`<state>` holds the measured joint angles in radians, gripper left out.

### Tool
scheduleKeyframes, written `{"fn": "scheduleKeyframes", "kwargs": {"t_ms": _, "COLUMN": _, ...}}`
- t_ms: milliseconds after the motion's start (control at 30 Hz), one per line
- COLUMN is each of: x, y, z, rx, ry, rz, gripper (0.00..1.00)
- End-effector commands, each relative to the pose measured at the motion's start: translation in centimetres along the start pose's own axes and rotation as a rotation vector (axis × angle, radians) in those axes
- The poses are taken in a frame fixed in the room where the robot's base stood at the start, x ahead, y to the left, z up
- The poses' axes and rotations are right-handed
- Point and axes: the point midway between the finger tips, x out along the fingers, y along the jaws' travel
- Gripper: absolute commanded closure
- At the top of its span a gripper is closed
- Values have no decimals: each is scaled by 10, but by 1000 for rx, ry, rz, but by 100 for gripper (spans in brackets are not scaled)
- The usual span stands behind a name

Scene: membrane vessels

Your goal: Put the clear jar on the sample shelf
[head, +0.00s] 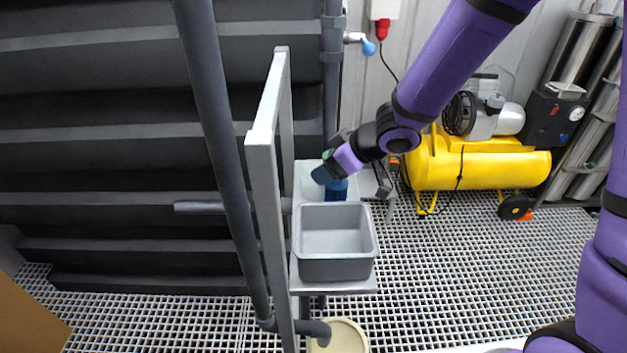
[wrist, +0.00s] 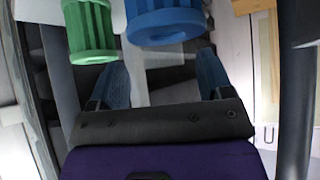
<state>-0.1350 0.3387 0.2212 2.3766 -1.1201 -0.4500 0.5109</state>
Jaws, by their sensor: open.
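My gripper (wrist: 162,82) is open, its two blue fingers apart with nothing clearly held between them. In the head view my gripper (head: 324,175) is over the back of a pale grey shelf (head: 360,287). In the wrist view a ribbed blue round piece (wrist: 165,24) lies just beyond the fingertips, and a ribbed green one (wrist: 92,32) is to its left. A dark blue ribbed piece (head: 337,191) shows below my gripper in the head view. I cannot pick out the clear jar; my gripper and arm cover part of the shelf's back.
An empty-looking grey bin (head: 336,267) stands on the front of the shelf. A grey upright frame (head: 266,150) and pipes stand close on the left. A yellow compressor (head: 480,169) is at the back right. A cream bucket (head: 342,340) sits below. Open grating lies to the right.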

Motion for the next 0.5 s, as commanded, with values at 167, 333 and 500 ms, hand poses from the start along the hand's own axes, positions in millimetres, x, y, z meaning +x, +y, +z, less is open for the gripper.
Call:
{"fn": "scheduleKeyframes", "kwargs": {"t_ms": 167, "x": 23, "y": -2, "z": 0, "rx": 0, "ry": -2, "rz": -3, "gripper": 27}}
{"fn": "scheduleKeyframes", "kwargs": {"t_ms": 333, "x": 42, "y": -2, "z": -1, "rx": 0, "ry": -1, "rz": -1, "gripper": 27}}
{"fn": "scheduleKeyframes", "kwargs": {"t_ms": 500, "x": 48, "y": -2, "z": 0, "rx": -1, "ry": 0, "rz": 0, "gripper": 27}}
